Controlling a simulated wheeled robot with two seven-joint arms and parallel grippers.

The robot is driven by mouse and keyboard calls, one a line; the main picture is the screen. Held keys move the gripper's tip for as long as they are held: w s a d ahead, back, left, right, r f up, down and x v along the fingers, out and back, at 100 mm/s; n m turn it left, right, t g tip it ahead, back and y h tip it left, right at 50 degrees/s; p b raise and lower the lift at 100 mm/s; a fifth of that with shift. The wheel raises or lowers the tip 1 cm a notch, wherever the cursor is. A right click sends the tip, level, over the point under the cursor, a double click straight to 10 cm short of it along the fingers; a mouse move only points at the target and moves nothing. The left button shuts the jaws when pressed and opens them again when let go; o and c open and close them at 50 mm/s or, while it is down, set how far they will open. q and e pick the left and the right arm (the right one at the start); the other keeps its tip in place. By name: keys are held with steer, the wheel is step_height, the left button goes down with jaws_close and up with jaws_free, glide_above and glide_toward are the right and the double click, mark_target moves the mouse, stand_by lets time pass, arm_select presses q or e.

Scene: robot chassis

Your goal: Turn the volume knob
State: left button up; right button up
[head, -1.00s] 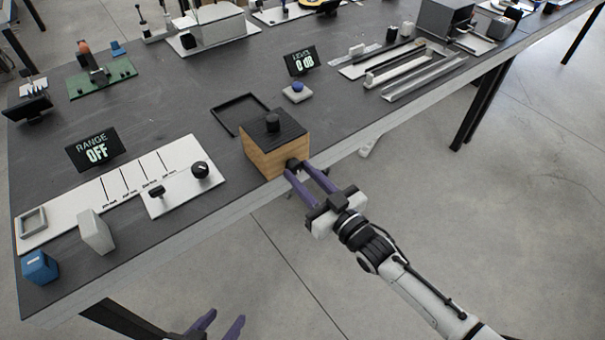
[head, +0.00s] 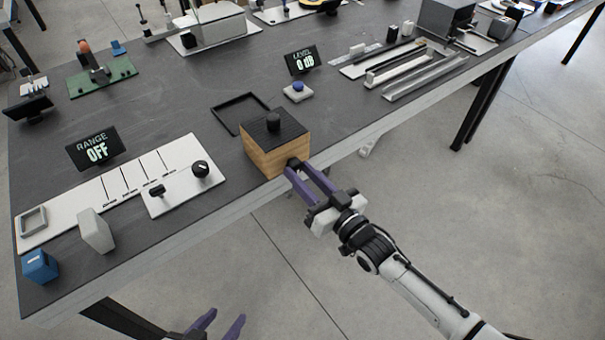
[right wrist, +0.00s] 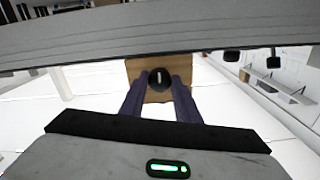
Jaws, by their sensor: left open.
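The volume knob (right wrist: 160,78) is round and black with a short white mark, upright in the right wrist view. It sits on the front face of a wooden box (head: 268,160), at the table's front edge; in the head view it is partly hidden. My right gripper (head: 300,170) reaches it from the front. Its purple fingers lie on both sides of the knob and appear to touch it. A small display (head: 303,61) behind the box reads LEVEL, apparently 0 dB. My left gripper (head: 224,322) is open and empty, low in front of the table.
A black knob (head: 273,121) stands on the box's top. Left of the box is a white panel (head: 180,190) with a dial, and a RANGE OFF display (head: 92,149). A black frame (head: 238,112) lies behind the box. Metal rails (head: 425,75) lie to the right.

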steer(key=o, duration=0.4)
steer(key=v, duration=1)
steer(key=shift+s+d, duration=0.1)
steer(key=shift+d, duration=0.05)
steer(key=s+d+f+g+h, duration=0.2)
steer(key=s+d+f, duration=0.1)
steer(key=s+f, duration=0.2)
steer(key=s+d+f+m+g+h, duration=0.1)
steer(key=s+d+f+g+h, duration=0.1)
steer(key=s+f, duration=0.3)
steer(key=s+d+f+m+g+h, duration=0.1)
steer(key=s+d+f+h, duration=0.3)
steer(key=s, duration=0.5)
steer(key=shift+s+d+f+g, duration=0.2)
steer(key=shift+d+f+g, duration=0.4)
steer(key=shift+f+g, duration=0.15)
